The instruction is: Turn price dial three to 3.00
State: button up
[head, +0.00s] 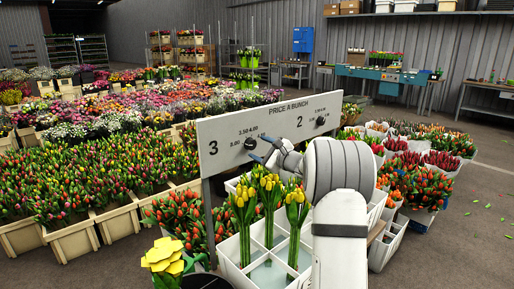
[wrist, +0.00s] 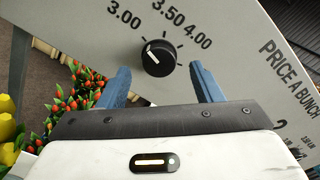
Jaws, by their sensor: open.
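Price dial three (wrist: 158,57) is a round black knob with a white pointer line, on the grey-white price board (wrist: 75,25). In the wrist view the line points up and left, towards the 3.00 label; 3.50 and 4.00 are printed further right. My gripper (wrist: 160,72) is open, its blue fingers on either side of the knob in the picture, with gaps to both. I cannot tell how far the tips are from the board. In the head view the dial (head: 250,143) sits right of the figure 3, with my gripper (head: 262,152) close to it.
A second dial (head: 320,121) sits at the board's right, beside the figure 2. Yellow tulip bunches (head: 270,190) stand in a white crate (head: 262,252) below the board, close to my arm. Crates of red tulips (head: 68,240) fill the left.

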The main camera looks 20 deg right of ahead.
jog(key=v, duration=0.5)
dwell(0.3)
jog(key=s+a+r+n+g+y+p, duration=0.15)
jog(key=s+a+n+g+p, duration=0.35)
jog(key=s+a, duration=0.55)
jog(key=s+a+r+n+g+p, duration=0.35)
jog(key=s+a+n+g, duration=0.25)
jog(key=s+a+n, duration=0.35)
jog(key=s+d+n+g+h+p, duration=0.1)
jog(key=s+n+g+h+p, duration=0.2)
jog(key=s, duration=1.9)
jog(key=n+h+p, duration=0.4)
jog(key=n+h, duration=0.1)
jog(key=shift+d+n, duration=0.2)
jog(key=shift+n, duration=0.15)
jog(key=shift+s, duration=0.15)
